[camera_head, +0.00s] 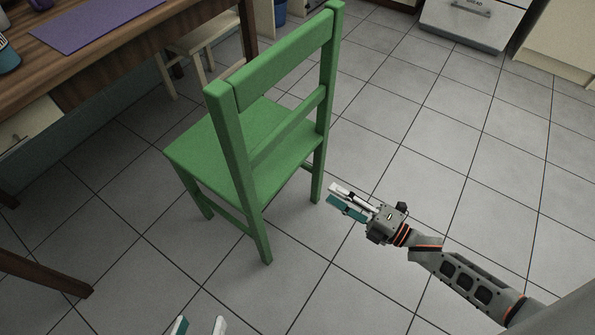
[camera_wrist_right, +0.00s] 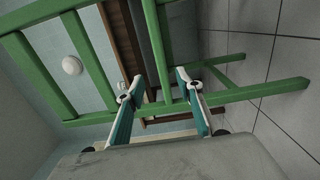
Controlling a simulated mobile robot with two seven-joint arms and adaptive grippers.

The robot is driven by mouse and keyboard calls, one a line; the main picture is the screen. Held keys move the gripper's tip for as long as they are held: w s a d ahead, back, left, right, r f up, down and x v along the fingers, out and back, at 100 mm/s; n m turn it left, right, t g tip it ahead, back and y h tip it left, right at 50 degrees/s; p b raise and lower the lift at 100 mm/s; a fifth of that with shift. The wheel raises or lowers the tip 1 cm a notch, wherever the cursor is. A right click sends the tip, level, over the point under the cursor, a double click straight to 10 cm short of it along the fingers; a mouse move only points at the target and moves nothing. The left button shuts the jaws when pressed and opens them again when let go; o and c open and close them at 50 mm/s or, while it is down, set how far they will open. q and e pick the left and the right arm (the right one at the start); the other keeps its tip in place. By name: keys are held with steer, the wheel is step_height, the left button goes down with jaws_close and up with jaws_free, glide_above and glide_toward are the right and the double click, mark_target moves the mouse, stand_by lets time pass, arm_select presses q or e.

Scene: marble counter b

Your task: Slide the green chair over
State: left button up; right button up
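The green chair (camera_head: 240,150) stands upright on the tiled floor at the centre of the head view, its seat toward the wooden table. Its green bars and legs also fill much of the right wrist view (camera_wrist_right: 90,60). My right gripper (camera_head: 336,194) is open, low and just right of the chair's right back leg. In the right wrist view its fingers (camera_wrist_right: 158,76) are apart, with a green bar showing between them; I cannot tell its depth. My left gripper (camera_head: 200,325) shows only two fingertips at the bottom edge, apart and empty, in front of the chair.
A wooden table (camera_head: 130,60) with a purple mat (camera_head: 100,22) stands at the upper left. A cream chair (camera_head: 205,45) is behind the green one. A dark wooden leg (camera_head: 45,273) lies at lower left. A white appliance (camera_head: 475,22) is at the back. The floor at right is clear.

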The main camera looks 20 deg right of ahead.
mark_target(295, 172)
steer(key=b+x, duration=0.2)
steer(key=x, duration=1.2)
steer(key=shift+w+a+f, duration=0.15)
steer(key=shift+w+f, duration=0.05)
steer(key=shift+w+a+r, duration=0.1)
steer(key=shift+w+a, duration=0.2)
steer(key=shift+w, duration=0.1)
arm_select(q)
steer(key=d+n, duration=0.1)
steer(key=d, duration=0.1)
steer(key=s+d+n, duration=0.1)
steer(key=shift+f+n, duration=0.3)
steer(key=shift+f, duration=0.05)
arm_select(e)
steer(key=shift+w+r, duration=0.1)
arm_select(q)
steer(key=shift+h, duration=0.3)
arm_select(e)
jaws_close()
